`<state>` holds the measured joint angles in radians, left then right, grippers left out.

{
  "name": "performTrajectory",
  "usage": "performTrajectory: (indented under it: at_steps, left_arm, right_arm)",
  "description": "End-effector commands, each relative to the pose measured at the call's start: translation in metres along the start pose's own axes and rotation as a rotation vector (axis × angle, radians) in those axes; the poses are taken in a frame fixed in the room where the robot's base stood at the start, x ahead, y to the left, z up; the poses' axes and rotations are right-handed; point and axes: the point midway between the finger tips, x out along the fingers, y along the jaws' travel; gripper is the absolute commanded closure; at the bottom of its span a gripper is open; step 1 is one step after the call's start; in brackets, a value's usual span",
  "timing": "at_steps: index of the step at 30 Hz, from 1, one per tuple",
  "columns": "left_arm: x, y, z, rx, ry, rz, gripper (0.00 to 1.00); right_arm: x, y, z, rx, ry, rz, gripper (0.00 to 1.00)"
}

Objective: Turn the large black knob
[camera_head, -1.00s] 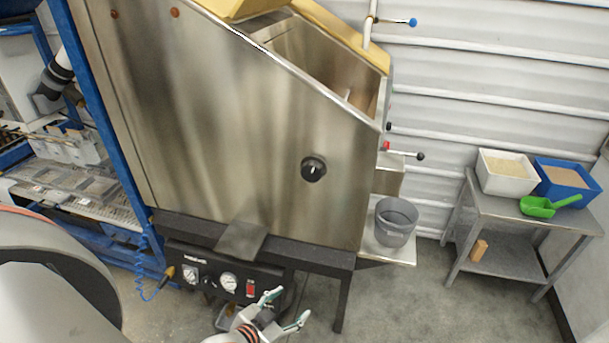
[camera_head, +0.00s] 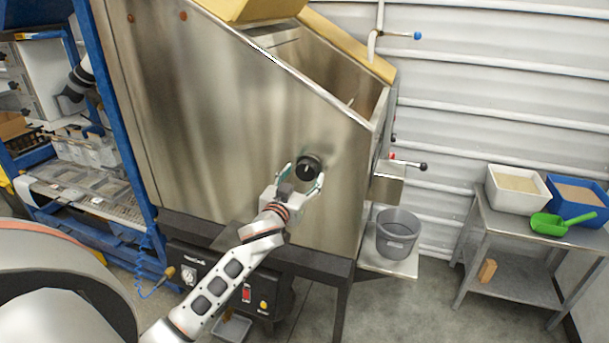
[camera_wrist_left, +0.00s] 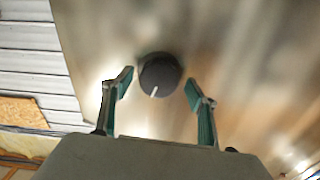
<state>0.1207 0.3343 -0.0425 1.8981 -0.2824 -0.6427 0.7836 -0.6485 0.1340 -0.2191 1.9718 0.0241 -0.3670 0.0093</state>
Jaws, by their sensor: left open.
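The large black knob (camera_head: 308,168) is round with a white pointer line and sits on the steel side of the hopper (camera_head: 230,130). My left gripper (camera_head: 304,174) is open in front of the knob, with one finger on each side of it. In the left wrist view the knob (camera_wrist_left: 160,76) lies between and a little beyond the open fingertips (camera_wrist_left: 158,80), with a gap on both sides. Its white line points down and slightly left there. My right gripper does not show.
A control panel (camera_head: 215,275) with gauges sits under the hopper. A grey bucket (camera_head: 397,235) stands on a shelf to the right. Farther right, a metal table (camera_head: 485,222) holds a white bin (camera_head: 517,190), a blue bin (camera_head: 578,200) and a green scoop (camera_head: 560,224).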

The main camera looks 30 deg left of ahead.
Motion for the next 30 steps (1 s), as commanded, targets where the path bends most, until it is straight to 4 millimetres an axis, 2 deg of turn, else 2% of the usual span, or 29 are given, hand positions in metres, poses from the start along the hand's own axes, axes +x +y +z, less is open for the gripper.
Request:
performTrajectory:
  at_steps: [6, 14, 18, 19, 30]
  left_arm:
    - [0.016, 0.000, 0.000, 0.001, -0.001, 0.000, 0.41]
    - [0.017, 0.000, 0.001, 0.000, -0.002, 0.001, 0.41]
    - [0.017, 0.000, 0.001, 0.000, -0.002, 0.001, 0.75]
    - [0.017, 0.000, 0.001, 0.000, -0.002, 0.001, 0.80]
    - [0.017, 0.000, 0.001, 0.036, -0.003, 0.001, 0.80]
  right_arm:
    - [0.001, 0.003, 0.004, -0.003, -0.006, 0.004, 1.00]
    - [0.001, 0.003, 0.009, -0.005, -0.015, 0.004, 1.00]
    - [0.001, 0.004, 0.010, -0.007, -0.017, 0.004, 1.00]
    - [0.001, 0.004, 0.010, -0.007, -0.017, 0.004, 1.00]
    - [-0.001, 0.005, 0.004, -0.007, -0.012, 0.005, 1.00]
